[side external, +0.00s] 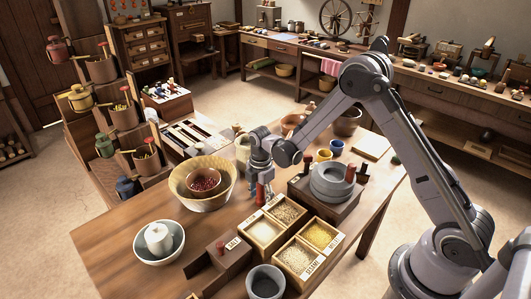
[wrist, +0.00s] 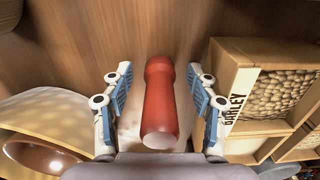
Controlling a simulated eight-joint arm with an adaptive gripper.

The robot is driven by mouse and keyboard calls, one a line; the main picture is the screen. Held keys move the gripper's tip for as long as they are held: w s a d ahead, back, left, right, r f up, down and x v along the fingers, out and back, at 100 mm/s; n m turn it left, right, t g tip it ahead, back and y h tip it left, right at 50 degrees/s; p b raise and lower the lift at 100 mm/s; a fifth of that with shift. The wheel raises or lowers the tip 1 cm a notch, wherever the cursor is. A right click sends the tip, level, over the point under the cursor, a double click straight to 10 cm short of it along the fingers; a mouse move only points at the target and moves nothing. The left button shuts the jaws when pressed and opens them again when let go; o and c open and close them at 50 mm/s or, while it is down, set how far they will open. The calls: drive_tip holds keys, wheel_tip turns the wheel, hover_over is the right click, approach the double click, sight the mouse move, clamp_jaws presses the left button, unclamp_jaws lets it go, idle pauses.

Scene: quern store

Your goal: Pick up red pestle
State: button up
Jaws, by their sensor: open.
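The red pestle (wrist: 161,104) lies between my two fingers in the wrist view, with a visible gap on each side. Its rounded near end is lighter. In the side view a small red part of it (side external: 260,193) shows at my fingertips, mostly hidden by them. My gripper (wrist: 160,88) is open, with a blue-and-white finger on either side of the pestle. In the side view my gripper (side external: 262,188) points down over the table, between the large tan bowl and the grain boxes.
A tan bowl (side external: 183,203) holding a smaller brown bowl is left of my gripper. Wooden grain boxes (side external: 264,235), one labelled BARLEY (wrist: 239,97), stand close on the right. A grey quern (side external: 332,181) is beyond them. The table's front left (side external: 112,225) is bare.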

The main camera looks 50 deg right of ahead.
drive_tip(key=c, duration=1.2)
drive_tip(key=shift+r, duration=0.1)
drive_tip(key=shift+c, duration=0.2)
